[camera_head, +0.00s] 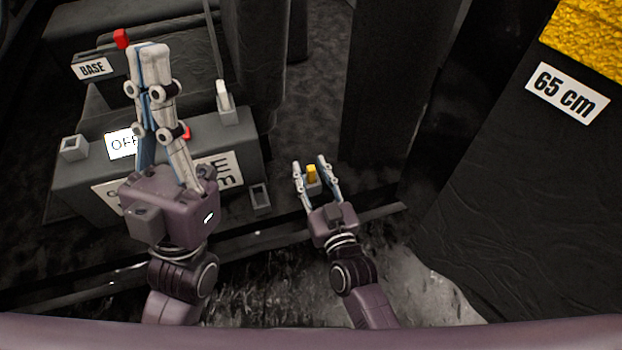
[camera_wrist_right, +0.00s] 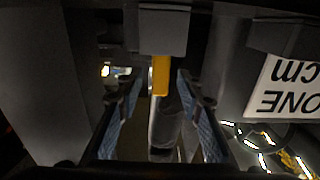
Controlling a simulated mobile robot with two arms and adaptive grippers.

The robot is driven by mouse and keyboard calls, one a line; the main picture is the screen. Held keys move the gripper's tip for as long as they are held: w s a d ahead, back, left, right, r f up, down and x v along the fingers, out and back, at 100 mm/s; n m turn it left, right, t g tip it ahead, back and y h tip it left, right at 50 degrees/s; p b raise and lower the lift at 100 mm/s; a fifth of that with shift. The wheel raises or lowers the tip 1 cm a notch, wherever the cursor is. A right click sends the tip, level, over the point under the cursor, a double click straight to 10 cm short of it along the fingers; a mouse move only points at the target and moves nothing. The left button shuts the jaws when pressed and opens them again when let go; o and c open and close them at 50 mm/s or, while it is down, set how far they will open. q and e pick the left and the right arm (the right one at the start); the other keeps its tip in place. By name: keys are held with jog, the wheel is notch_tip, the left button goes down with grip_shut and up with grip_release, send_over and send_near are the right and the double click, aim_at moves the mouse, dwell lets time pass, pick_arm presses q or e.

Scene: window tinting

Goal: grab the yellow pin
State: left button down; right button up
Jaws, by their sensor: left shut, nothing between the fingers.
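The yellow pin (camera_head: 312,173) stands in a small grey holder on the dark surface at the middle of the head view. My right gripper (camera_head: 313,165) is open, with one finger on each side of the pin. In the right wrist view the pin (camera_wrist_right: 161,76) hangs below a grey block (camera_wrist_right: 163,32), between the open fingers (camera_wrist_right: 155,85), with a gap on both sides. My left gripper (camera_head: 148,50) is shut and empty, raised over the grey box at the left.
A grey box (camera_head: 235,135) with labels and small sockets stands at the left. A red piece (camera_head: 121,38) is behind my left gripper. A white pin (camera_head: 223,95) stands in a socket. An empty socket (camera_head: 260,197) lies left of my right gripper. A "65 cm" block (camera_head: 480,200) is at right.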

jog(key=shift+w, duration=0.15)
jog(key=shift+c, duration=0.3)
grip_shut()
jog(key=shift+r, duration=0.1)
